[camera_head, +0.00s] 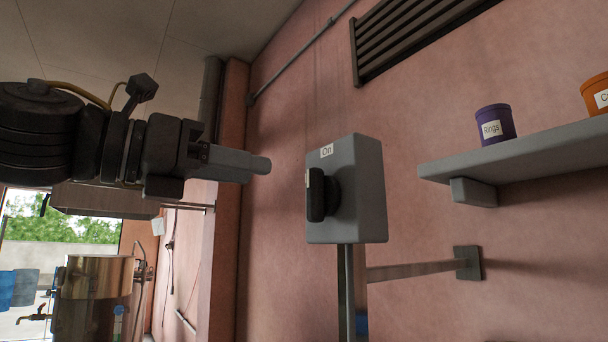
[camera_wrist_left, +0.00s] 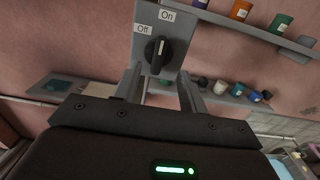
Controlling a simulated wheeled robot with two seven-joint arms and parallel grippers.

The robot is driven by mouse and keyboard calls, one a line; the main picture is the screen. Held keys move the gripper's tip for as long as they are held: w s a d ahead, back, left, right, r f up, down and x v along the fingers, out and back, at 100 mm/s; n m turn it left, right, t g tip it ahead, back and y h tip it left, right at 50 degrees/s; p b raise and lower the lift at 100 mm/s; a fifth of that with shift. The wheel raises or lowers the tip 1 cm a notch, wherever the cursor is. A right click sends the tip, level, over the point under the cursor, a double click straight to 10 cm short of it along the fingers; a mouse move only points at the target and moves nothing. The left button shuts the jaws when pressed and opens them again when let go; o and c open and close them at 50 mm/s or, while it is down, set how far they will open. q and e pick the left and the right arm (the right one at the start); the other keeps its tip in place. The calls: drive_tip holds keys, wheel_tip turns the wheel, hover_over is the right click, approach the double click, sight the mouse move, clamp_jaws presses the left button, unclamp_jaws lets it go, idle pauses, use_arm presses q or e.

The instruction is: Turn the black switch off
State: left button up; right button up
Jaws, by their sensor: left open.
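The black switch (camera_head: 317,195) is a rotary knob on the front of a grey box (camera_head: 362,190) on a post. In the left wrist view the knob (camera_wrist_left: 157,53) sits below two white labels, "On" (camera_wrist_left: 167,15) and "Off" (camera_wrist_left: 143,29). Its pale mark points up, toward "On". My left gripper (camera_head: 262,166) comes in from the left, level with the box, with a gap before the knob. In the left wrist view its two fingers (camera_wrist_left: 160,72) are apart and empty, one on each side below the knob. My right gripper is not in view.
A grey shelf (camera_head: 520,150) on the pink wall to the right holds a purple "Rings" can (camera_head: 494,124) and an orange can (camera_head: 597,94). A metal bar (camera_head: 415,269) runs behind the post. A steel tank (camera_head: 92,300) stands at lower left. Free air separates gripper and box.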

sight(308, 180)
use_arm(q)
drive_tip(key=p+x, duration=0.4)
drive_tip(key=x, duration=0.5)
drive_tip(key=shift+r+p, duration=0.2)
drive_tip(key=shift+p, duration=0.15)
drive_tip(key=shift+w+d+f, duration=0.1)
drive_tip(key=shift+w+d, duration=0.2)
drive_tip(key=shift+d, duration=0.15)
drive_tip(key=shift+c, duration=0.4)
clamp_jaws()
